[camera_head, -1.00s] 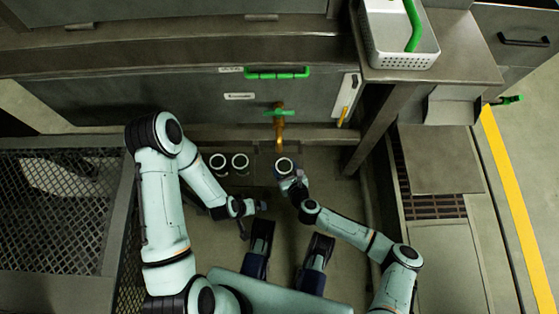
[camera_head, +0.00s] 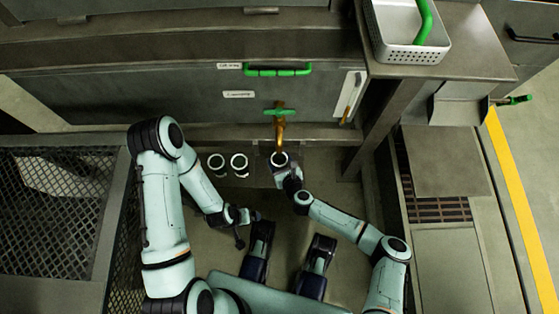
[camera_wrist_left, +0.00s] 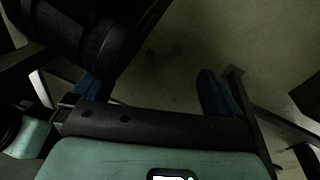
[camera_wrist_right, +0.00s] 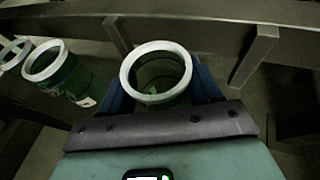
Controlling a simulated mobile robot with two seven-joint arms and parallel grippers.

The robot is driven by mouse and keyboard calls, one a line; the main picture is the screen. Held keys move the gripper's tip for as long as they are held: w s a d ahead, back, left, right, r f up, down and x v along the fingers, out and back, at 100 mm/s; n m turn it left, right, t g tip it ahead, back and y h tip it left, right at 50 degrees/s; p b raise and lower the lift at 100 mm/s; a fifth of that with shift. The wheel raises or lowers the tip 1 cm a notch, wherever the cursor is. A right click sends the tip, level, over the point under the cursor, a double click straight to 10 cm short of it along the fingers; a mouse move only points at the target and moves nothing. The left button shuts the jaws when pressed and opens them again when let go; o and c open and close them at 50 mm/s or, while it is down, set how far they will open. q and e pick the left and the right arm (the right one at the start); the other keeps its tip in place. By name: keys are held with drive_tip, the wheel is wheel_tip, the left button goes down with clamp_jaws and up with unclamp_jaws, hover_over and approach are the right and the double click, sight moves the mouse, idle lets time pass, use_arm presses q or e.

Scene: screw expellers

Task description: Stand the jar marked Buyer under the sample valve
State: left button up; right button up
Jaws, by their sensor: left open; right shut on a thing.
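The sample valve (camera_head: 279,113) has a green handle and a brass spout on the front of the grey machine. My right gripper (camera_head: 287,172) is shut on a jar (camera_head: 279,161) with a white rim, upright, at the lower end of the spout as seen from above. The held jar (camera_wrist_right: 155,92) is green glass between the blue fingers in the right wrist view. No marking on it can be read, and I cannot tell whether its base touches anything. My left gripper (camera_head: 252,216) is open and empty, low and left of the held jar.
Two more white-rimmed jars (camera_head: 216,163) (camera_head: 239,163) stand close together left of the held jar; their labels are unreadable. A green bar handle (camera_head: 278,71) is above the valve. A white basket (camera_head: 410,50) sits on the right bench. A mesh panel (camera_head: 50,210) is at left.

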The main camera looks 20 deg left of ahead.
drive_tip(key=shift+f, duration=0.1)
drive_tip(key=o, duration=1.2)
use_arm(q)
drive_tip(key=shift+s+f, duration=0.1)
use_arm(e)
drive_tip(key=shift+s+d+r, duration=0.15)
drive_tip(key=shift+r, duration=0.1)
use_arm(q)
drive_tip(key=shift+t, duration=0.4)
drive_tip(key=shift+w+d+r+p, duration=0.3)
drive_tip(key=shift+r+p, duration=0.3)
drive_tip(key=shift+r, duration=0.3)
drive_tip(key=shift+w+d+r+p, duration=0.3)
drive_tip(key=shift+r+p, duration=0.25)
drive_tip(key=shift+r, duration=0.35)
drive_tip(key=shift+w+d+r+p, duration=0.3)
drive_tip(key=shift+r+p, duration=0.3)
drive_tip(key=shift+r, duration=0.3)
use_arm(e)
drive_tip(key=shift+v, duration=5.8)
drive_tip(key=shift+r, duration=0.1)
